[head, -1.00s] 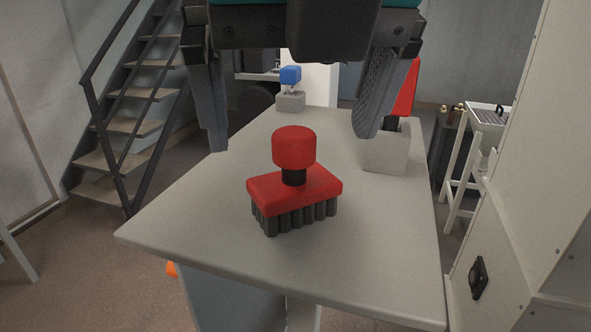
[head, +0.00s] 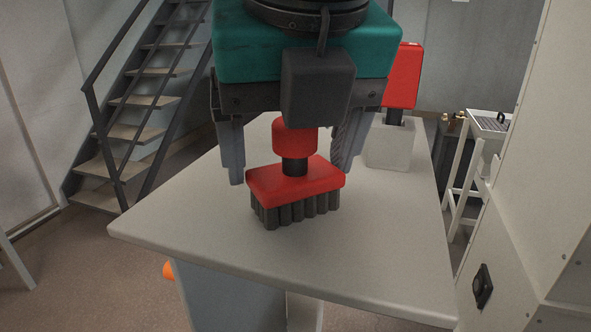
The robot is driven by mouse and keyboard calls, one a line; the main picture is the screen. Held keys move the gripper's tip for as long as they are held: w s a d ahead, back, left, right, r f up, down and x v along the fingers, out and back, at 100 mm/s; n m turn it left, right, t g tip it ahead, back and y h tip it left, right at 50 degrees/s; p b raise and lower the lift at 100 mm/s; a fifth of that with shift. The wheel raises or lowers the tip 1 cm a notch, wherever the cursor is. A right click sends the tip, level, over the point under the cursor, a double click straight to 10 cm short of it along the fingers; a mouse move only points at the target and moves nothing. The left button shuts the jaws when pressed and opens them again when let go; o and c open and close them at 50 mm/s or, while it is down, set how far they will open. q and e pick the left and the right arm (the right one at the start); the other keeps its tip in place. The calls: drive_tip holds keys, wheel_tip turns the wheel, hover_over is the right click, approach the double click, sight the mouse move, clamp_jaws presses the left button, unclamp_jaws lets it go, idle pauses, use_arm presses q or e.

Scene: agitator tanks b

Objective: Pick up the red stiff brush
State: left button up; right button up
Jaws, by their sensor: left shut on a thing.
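The red stiff brush (head: 295,187) has a round red knob, a black neck, a red block and thick dark bristles. It is upright, bristles down, at the near middle of the grey table (head: 190,225). I see no clear gap between bristles and table top. My left gripper (head: 289,172) comes down over it from above. Its two fingers stand left and right of the knob and block, and it is shut on the brush. The palm hides the top of the knob. My right gripper is not in view.
A red-topped tool (head: 403,75) stands in a grey block (head: 389,147) behind the brush, to the right. A pale cabinet (head: 530,200) closes in the right side. Stairs (head: 150,100) rise at back left. The table's near left part is bare.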

use_arm(q)
drive_tip(key=c, duration=0.5)
drive_tip(key=shift+r, duration=0.1)
wheel_tip(320, 180, up, 20)
drive_tip(key=p, duration=0.4)
